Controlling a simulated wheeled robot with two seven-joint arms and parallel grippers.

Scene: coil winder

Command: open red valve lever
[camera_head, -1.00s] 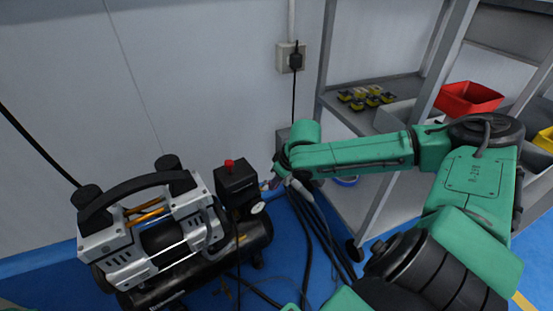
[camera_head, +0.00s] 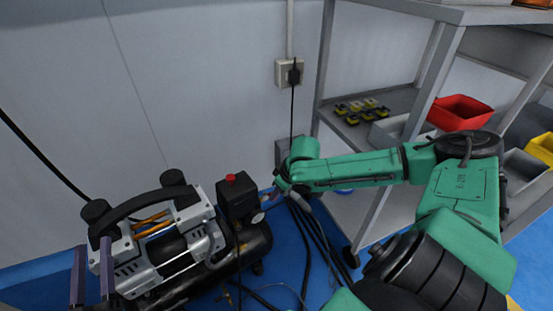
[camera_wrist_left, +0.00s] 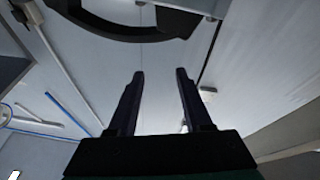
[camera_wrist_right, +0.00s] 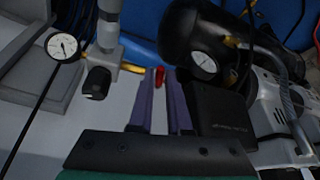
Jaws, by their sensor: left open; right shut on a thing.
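The red valve lever (camera_wrist_right: 160,75) shows in the right wrist view as a small red piece between my right fingertips. My right gripper (camera_wrist_right: 162,80) is shut on it, and the fingers hide part of it. In the head view my right gripper (camera_head: 275,192) is beside the air compressor (camera_head: 165,250), right of its black switch box; the lever cannot be made out there. My left gripper (camera_head: 92,258) is open and empty at the lower left, in front of the compressor. Its two fingers also stand apart in the left wrist view (camera_wrist_left: 160,72).
A red knob (camera_head: 230,177) tops the black switch box (camera_head: 238,197). Dark hoses (camera_head: 318,240) run down beside my right gripper. A grey shelf (camera_head: 445,60) with a red bin (camera_head: 461,112) stands at the right. A wall outlet (camera_head: 289,73) is behind.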

